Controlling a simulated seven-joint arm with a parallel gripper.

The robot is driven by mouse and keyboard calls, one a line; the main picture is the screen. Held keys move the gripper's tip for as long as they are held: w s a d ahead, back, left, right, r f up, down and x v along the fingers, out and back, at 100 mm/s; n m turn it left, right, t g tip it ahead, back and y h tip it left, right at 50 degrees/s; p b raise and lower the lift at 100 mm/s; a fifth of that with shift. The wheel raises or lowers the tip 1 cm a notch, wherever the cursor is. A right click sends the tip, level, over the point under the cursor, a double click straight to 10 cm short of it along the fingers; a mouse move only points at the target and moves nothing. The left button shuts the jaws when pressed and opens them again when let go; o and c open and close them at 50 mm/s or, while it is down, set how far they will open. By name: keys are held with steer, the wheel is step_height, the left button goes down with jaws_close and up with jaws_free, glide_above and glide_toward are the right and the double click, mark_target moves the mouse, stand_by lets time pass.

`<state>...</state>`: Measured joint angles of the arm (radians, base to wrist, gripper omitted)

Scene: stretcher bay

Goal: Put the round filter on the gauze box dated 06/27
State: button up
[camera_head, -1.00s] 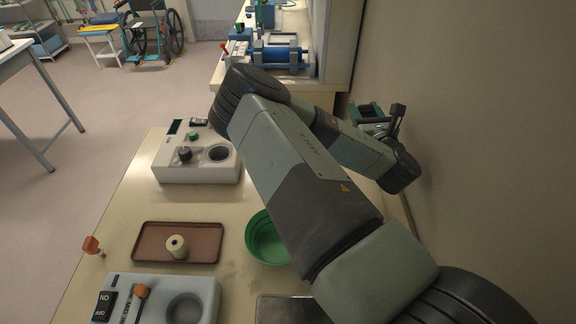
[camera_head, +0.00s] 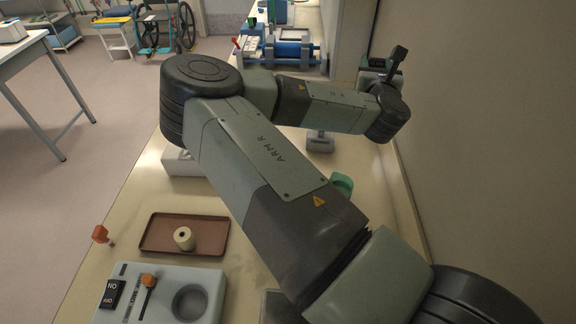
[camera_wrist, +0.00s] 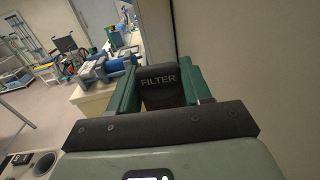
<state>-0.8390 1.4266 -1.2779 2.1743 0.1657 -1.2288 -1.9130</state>
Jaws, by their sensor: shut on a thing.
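My gripper (camera_wrist: 160,88) is shut on a dark round-topped piece marked FILTER (camera_wrist: 163,78), held between its two green fingers in the wrist view. In the head view my gripper (camera_head: 377,68) is at the upper right, close to the wall, raised above the bench, with a dark piece (camera_head: 398,53) sticking up from it. The two ends of the filter are not fully shown. No gauze box with a readable 06/27 date shows in either view.
On the bench are a brown tray (camera_head: 155,236) with a cream roll (camera_head: 184,238), a grey device (camera_head: 205,276) with a round well, and an orange-topped piece (camera_head: 100,234). My arm covers much of the bench. Blue equipment (camera_head: 292,52) stands at the back.

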steer(key=a+f+m+g+h, duration=0.3)
steer(key=a+f+m+h, duration=0.3)
steer(key=h, duration=0.3)
steer(key=s+a+r+m+g+h, duration=0.3)
steer(key=s+a+r+g, duration=0.1)
steer(key=a+r, duration=0.25)
steer(key=s+a+r+m+g+h, duration=0.35)
steer(key=a+r, duration=0.25)
steer(key=a, duration=0.2)
steer(key=shift+g+y, duration=0.25)
steer(key=shift+y, duration=0.1)
steer(key=f, duration=1.8)
steer(key=s+f, duration=0.1)
steer(key=f, duration=0.9)
steer(key=shift+a, duration=0.1)
steer(key=shift+f, duration=0.15)
steer(key=o, duration=1)
steer(key=shift+o, duration=0.2)
